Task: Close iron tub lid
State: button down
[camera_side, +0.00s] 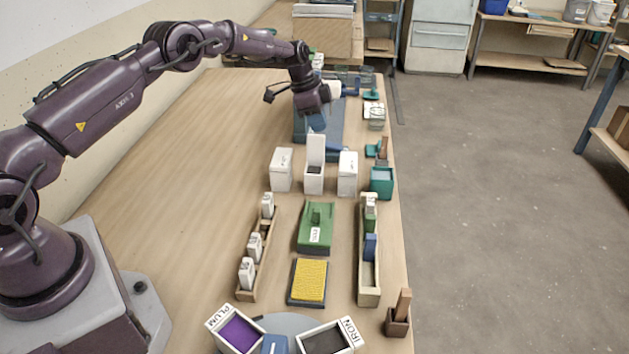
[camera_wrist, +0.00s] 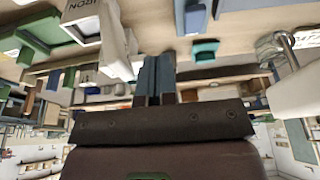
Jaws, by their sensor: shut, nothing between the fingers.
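In the side view, a white tub (camera_side: 313,184) stands in the middle of a row of three, its lid (camera_side: 316,149) raised upright. The label on it is too small to read there. A white container (camera_wrist: 84,20) marked IRON shows at the upper left of the wrist view; I cannot tell for certain that it is the same tub. My gripper (camera_side: 318,124) is just behind and above the raised lid, and a gap to it seems to show. Its blue fingers are together and empty in the wrist view (camera_wrist: 155,76).
Closed white tubs (camera_side: 281,170) and (camera_side: 348,174) flank the open one. A teal box (camera_side: 381,183) stands at right. In front are a green block (camera_side: 314,232), a yellow pad (camera_side: 309,281) and narrow racks (camera_side: 369,285). An open dark-filled IRON box (camera_side: 327,342) is nearest.

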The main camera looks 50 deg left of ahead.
aim_at(315, 140)
dwell(0.4)
jog(key=shift+s+d+f, duration=0.2)
jog(key=shift+s+d, duration=0.55)
jog(key=shift+d, duration=0.05)
jog(key=shift+s+d+f, duration=0.15)
jog(key=shift+s+d, duration=0.6)
jog(key=shift+s, duration=0.05)
jog(key=shift+s+d+f, duration=0.2)
jog(key=shift+s+d, duration=0.55)
jog(key=shift+d, duration=0.05)
notch_tip(315, 140, up, 7)
jog(key=shift+w+a, duration=0.35)
jog(key=shift+a, duration=0.05)
dwell(0.9)
